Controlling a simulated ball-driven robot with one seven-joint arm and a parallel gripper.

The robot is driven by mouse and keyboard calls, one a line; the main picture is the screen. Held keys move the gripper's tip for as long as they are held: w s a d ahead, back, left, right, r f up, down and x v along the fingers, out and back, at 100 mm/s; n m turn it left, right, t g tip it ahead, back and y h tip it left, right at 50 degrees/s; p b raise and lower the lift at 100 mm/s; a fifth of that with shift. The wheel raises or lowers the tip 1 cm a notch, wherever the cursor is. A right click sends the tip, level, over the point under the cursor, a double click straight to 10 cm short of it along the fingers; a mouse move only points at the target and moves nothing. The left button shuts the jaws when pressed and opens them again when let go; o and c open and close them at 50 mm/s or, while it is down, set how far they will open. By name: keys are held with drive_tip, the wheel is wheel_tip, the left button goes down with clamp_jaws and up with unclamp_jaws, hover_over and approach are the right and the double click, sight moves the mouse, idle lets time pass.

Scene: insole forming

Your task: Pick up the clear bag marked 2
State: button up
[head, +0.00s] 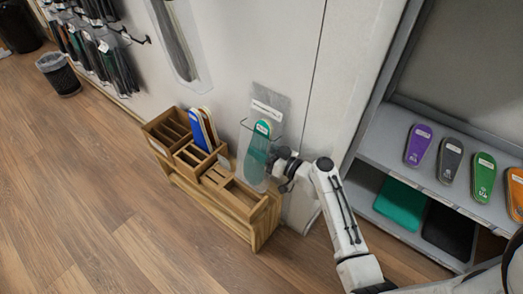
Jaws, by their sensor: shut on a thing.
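A clear bag (255,170) with a green insole inside hangs upright above the right part of the wooden organizer. A small white label shows at its top, but the mark is too small to read. My gripper (272,163) reaches in from the right and is shut on the bag's right side. The fingertips are small and partly hidden against the bag. The bag's lower end is close to the organizer, and I cannot tell whether it touches.
The wooden organizer (262,232) stands against the wall, with blue and white insoles (203,128) in a left compartment. A grey clear pouch (268,101) is behind the bag. Shelves (385,160) with coloured insoles stand at right.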

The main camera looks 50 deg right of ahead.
sight(261, 138)
wheel_tip(261, 138, up, 5)
drive_tip(key=shift+r+p, duration=0.1)
drive_tip(key=shift+p, duration=0.6)
drive_tip(key=a+p, duration=0.1)
drive_tip(key=a, duration=1.8)
drive_tip(key=shift+s+a+r+p, duration=0.25)
drive_tip(key=shift+s+r+p, duration=0.05)
drive_tip(key=shift+s+p, duration=0.05)
